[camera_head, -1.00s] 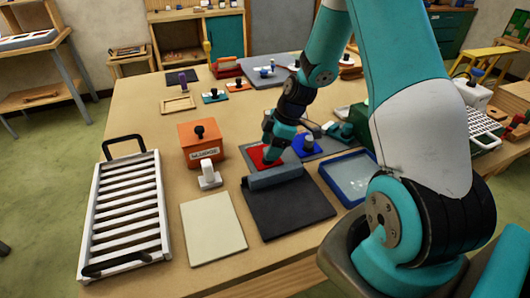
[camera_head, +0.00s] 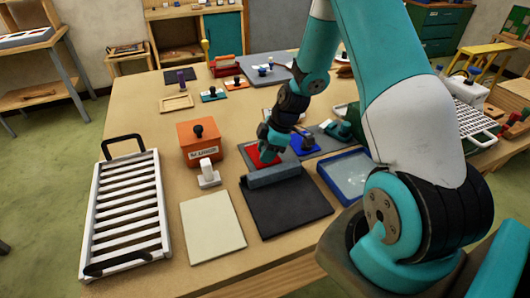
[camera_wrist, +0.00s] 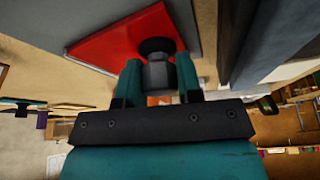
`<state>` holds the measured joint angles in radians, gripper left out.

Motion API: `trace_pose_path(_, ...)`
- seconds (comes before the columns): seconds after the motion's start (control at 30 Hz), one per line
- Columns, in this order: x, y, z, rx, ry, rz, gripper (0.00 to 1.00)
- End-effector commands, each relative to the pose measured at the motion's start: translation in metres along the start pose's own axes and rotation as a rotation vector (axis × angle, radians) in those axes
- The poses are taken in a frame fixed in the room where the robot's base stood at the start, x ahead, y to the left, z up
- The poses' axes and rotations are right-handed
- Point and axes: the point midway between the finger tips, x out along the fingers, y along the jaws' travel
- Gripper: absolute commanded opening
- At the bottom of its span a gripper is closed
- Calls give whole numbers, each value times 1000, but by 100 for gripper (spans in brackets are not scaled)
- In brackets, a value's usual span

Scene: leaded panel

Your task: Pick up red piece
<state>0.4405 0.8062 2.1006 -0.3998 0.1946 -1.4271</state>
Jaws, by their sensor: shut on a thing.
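The red piece (camera_head: 254,158) is a flat red plate with a dark knob. It lies behind the rolled grey bar on the black mat, at the middle of the table. In the wrist view the red piece (camera_wrist: 115,43) shows large, with its knob between my fingers. My gripper (camera_head: 268,147) is over the red piece, and in the wrist view my gripper (camera_wrist: 158,82) is shut on the knob. Whether the plate is clear of the surface, I cannot tell.
A blue piece (camera_head: 303,144) with a knob lies just right of the red one. An orange box (camera_head: 201,151) and a white-handled block (camera_head: 208,178) stand to the left. A blue-rimmed tray (camera_head: 349,176) is to the right. A white slatted rack (camera_head: 127,220) is at the far left.

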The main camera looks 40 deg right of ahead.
Motion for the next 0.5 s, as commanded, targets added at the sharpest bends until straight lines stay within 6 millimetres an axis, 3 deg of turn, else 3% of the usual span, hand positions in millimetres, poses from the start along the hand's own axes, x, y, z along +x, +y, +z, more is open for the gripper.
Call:
trace_pose_path(0.27,-25,1,-11,-2,1,7,12)
trace_pose_path(0.5,-91,2,-38,-5,1,11,12)
